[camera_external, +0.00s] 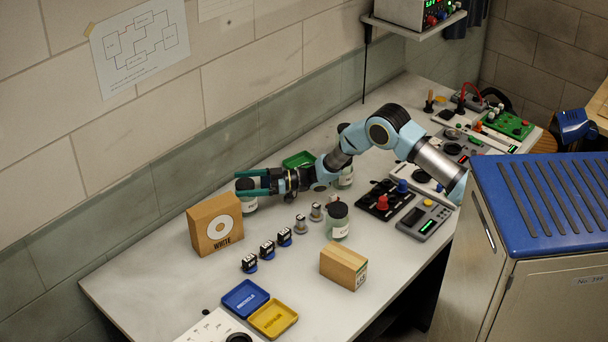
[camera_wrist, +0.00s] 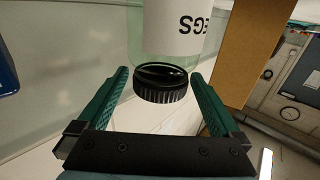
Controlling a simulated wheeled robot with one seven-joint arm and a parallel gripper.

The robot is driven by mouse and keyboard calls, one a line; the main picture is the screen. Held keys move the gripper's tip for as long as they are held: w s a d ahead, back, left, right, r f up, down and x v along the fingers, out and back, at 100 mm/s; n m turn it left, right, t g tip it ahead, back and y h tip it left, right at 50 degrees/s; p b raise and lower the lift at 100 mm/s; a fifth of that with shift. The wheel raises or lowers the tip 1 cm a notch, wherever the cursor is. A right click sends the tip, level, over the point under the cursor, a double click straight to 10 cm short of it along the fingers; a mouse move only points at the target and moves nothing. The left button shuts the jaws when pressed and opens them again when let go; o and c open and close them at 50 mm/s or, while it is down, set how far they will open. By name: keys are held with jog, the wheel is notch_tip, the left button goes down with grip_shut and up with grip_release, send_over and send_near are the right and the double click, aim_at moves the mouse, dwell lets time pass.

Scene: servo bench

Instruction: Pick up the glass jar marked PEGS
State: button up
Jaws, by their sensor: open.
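The glass jar marked PEGS (camera_wrist: 180,25) has clear greenish glass, a white label and a black ribbed lid (camera_wrist: 160,85). In the wrist view it appears upside down, and only the letters "EGS" of its label show. In the external view the jar (camera_external: 250,205) stands on the bench near the wall, behind the cardboard box, partly hidden by my fingers. My gripper (camera_external: 242,182) is open, with its green fingers level at the jar's lid. In the wrist view the lid lies between the two fingers, with a gap on each side.
A cardboard box marked WHITE (camera_external: 215,224) stands close in front of the jar. Another lidded jar (camera_external: 338,222) and a small brown box (camera_external: 343,266) stand to the right. Blue (camera_external: 245,298) and yellow (camera_external: 273,319) trays lie in front. The wall runs close behind.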

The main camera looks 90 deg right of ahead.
grip_shut()
dwell(0.7)
